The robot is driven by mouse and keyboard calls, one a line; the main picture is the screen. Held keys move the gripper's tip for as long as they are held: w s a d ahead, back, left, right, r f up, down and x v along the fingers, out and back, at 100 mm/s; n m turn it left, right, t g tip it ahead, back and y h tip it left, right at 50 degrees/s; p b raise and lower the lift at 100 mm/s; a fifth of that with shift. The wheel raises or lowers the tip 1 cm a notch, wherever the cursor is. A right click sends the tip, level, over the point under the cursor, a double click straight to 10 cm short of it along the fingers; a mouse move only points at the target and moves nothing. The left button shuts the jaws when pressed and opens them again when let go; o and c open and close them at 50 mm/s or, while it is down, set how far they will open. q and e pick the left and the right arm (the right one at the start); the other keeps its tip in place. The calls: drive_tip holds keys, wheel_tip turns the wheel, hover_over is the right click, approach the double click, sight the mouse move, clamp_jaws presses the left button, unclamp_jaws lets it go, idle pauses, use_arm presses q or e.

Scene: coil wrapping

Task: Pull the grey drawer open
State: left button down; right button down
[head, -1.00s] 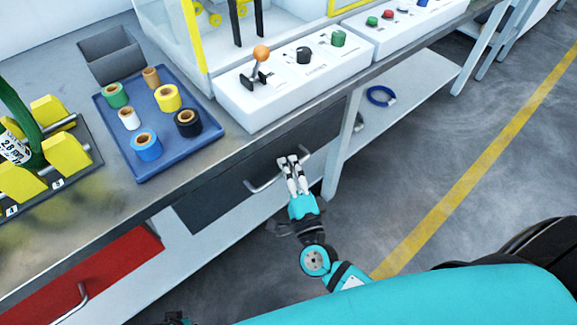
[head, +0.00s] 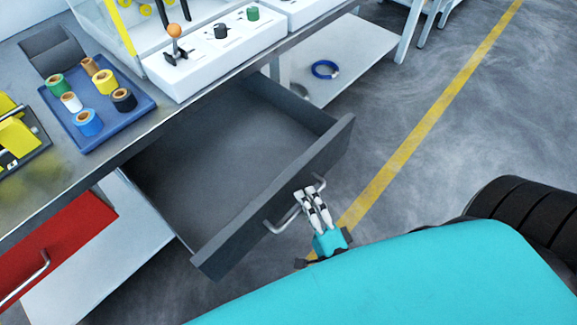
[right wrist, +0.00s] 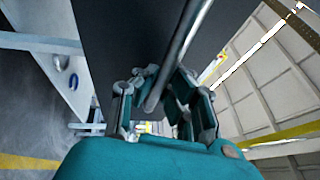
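The grey drawer (head: 235,160) under the workbench is pulled far out, and its empty inside shows in the head view. Its front panel is tilted across the picture, with a metal bar handle (head: 282,223) on the outer face. My right gripper (head: 308,195) is at the right part of this handle, its fingers closed around the bar. In the right wrist view the handle (right wrist: 180,50) runs between the fingers of the gripper (right wrist: 163,85), in front of the dark drawer front (right wrist: 120,35). My left gripper is not in view.
A red drawer (head: 60,245) is at the lower left. On the bench are a blue tray (head: 133,112) with several tape rolls, a grey bin (head: 52,52) and a white control box (head: 200,65). A blue ring (head: 325,69) lies on the lower shelf.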

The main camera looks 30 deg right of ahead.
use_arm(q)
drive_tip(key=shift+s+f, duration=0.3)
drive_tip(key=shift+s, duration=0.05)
use_arm(e)
drive_tip(key=shift+s+d+f, duration=0.1)
drive_tip(key=shift+s+d, duration=0.1)
drive_tip(key=shift+s, duration=0.45)
drive_tip(key=shift+s+d+f, duration=0.1)
drive_tip(key=shift+s+d, duration=0.1)
drive_tip(key=shift+s, duration=0.4)
drive_tip(key=c, duration=1.4)
unclamp_jaws()
drive_tip(key=shift+r, duration=0.1)
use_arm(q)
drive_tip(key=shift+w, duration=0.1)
use_arm(e)
drive_tip(key=s, duration=0.4)
drive_tip(key=s+f, duration=0.1)
drive_tip(key=s, duration=0.3)
drive_tip(key=s+f, duration=0.1)
drive_tip(key=s, duration=0.2)
drive_tip(key=shift+s+a, duration=0.3)
drive_tip(key=shift+s, duration=0.1)
